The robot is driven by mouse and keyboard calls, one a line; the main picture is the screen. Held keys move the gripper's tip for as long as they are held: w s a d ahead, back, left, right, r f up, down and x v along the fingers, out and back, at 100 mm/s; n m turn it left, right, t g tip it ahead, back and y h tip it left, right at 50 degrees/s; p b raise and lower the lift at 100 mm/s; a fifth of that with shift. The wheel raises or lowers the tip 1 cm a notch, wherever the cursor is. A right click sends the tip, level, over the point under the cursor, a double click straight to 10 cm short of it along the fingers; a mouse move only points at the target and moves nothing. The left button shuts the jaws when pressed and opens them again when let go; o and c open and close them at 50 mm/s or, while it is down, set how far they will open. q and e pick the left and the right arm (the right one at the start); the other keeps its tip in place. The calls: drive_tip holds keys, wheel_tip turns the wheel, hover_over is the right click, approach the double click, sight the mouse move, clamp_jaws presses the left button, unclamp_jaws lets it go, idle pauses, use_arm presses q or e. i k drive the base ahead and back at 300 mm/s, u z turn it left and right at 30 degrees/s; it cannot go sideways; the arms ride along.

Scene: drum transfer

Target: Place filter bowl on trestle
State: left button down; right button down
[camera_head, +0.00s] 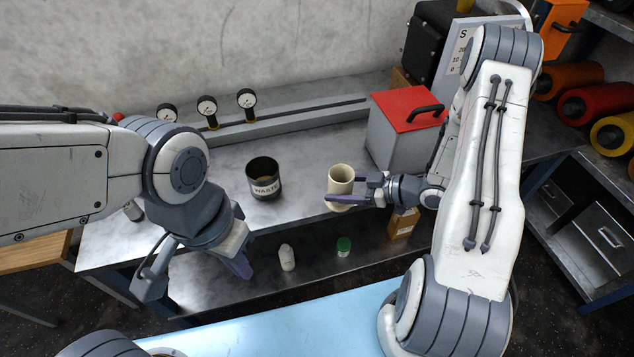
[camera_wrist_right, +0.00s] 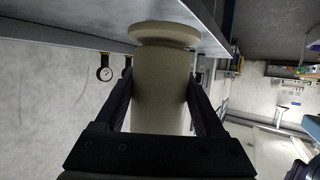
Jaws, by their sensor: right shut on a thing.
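A cream cylinder, which I take to be the filter bowl (camera_head: 341,174), is upright with its open top showing in the head view. My right gripper (camera_head: 342,188) is shut around it from the right, over the front edge of the metal bench (camera_head: 310,160). In the right wrist view the bowl (camera_wrist_right: 160,85) sits between the two fingers (camera_wrist_right: 160,95), its wide flange close to the bench surface; I cannot tell if they touch. My left gripper (camera_head: 238,264) hangs at the bench's front left, its finger opening unclear. I cannot tell which surface is the trestle.
A black waste can (camera_head: 263,180) stands left of the bowl. A grey box with a red lid (camera_head: 405,108) is close behind at right. Gauges (camera_head: 207,107) line the bench's back. A white bottle (camera_head: 287,257), a green-capped jar (camera_head: 344,246) and a small carton (camera_head: 402,224) stand below.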

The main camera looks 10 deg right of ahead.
sight(308, 168)
drive_tip(key=z, duration=1.95)
drive_tip(key=k, duration=1.25)
drive_tip(key=u, duration=1.85)
drive_tip(key=i, duration=1)
